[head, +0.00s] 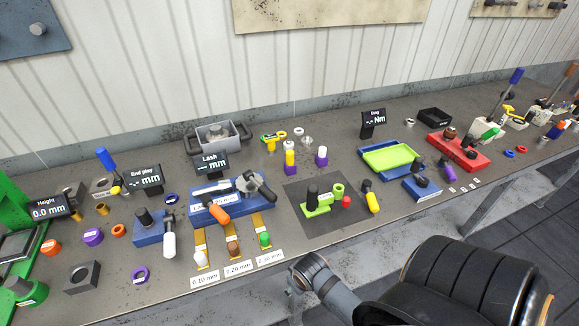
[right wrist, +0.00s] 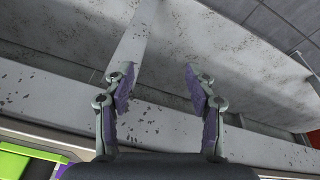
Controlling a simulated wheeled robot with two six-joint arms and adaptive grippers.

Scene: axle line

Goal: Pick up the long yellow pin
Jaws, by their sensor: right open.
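An upright yellow pin-like piece (head: 289,158) with a purple base stands at the back middle of the bench in the head view. A shorter yellow piece (head: 271,145) stands left of it. I cannot tell for certain which is the long yellow pin. My right gripper (right wrist: 160,82) is open and empty in the right wrist view, with bare grey surfaces between and beyond its fingers. No yellow pin shows there. My left gripper is not in view.
A purple piece (head: 321,156) stands right of the yellow ones. A grey bin (head: 218,138) is behind left, a green tray (head: 392,158) to the right. The Lash display (head: 210,163) stands left.

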